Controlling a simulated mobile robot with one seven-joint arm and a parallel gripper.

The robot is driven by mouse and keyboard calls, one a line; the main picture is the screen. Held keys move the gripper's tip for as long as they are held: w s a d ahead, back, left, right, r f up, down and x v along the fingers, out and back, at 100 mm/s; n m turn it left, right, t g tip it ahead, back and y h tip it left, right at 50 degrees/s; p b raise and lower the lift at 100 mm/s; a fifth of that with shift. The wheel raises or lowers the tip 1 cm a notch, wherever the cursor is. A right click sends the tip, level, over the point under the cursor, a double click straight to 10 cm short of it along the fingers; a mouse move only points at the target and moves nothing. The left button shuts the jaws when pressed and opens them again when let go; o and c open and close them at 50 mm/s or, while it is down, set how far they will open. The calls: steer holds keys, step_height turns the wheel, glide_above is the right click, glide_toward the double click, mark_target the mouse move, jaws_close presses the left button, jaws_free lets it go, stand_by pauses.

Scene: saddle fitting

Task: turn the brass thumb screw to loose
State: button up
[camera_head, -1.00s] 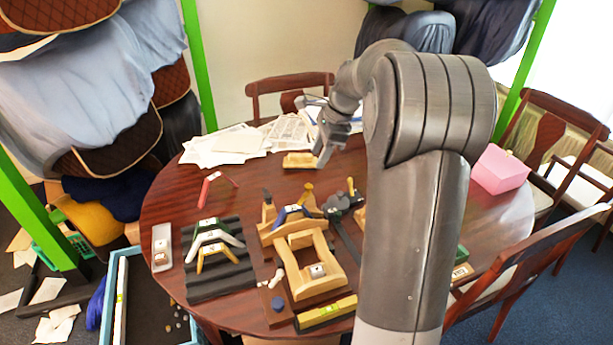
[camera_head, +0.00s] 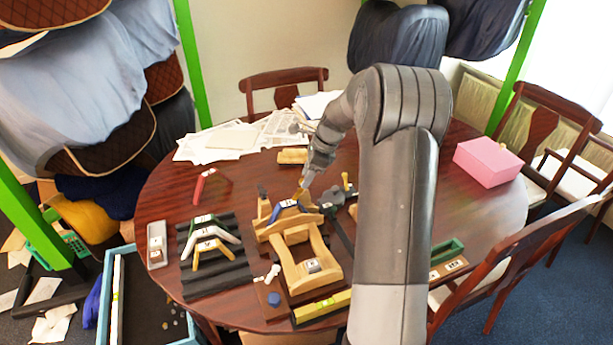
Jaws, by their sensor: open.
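The brass thumb screw (camera_head: 299,194) stands at the back of a wooden saddle fixture (camera_head: 312,272) on the round table. It is small in the picture and partly hidden by my gripper. My gripper (camera_head: 304,184) points down at the screw with its jaws open. Its fingertips are at or just above the screw head; I cannot tell whether they touch it. A blue arched piece (camera_head: 287,210) sits on the fixture just in front of the screw.
A ribbed black rack (camera_head: 215,275) with green, white and yellow arched pieces stands left of the fixture. A dark clamp with a yellow knob (camera_head: 345,178) is close on the right. A yellow level (camera_head: 322,307) lies in front. A pink box (camera_head: 487,162) stands far right.

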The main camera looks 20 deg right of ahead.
steer(key=shift+w+a+f, duration=0.1)
steer(key=shift+a+f, duration=0.05)
steer(key=shift+f, duration=0.2)
steer(key=shift+c, duration=0.3)
jaws_close()
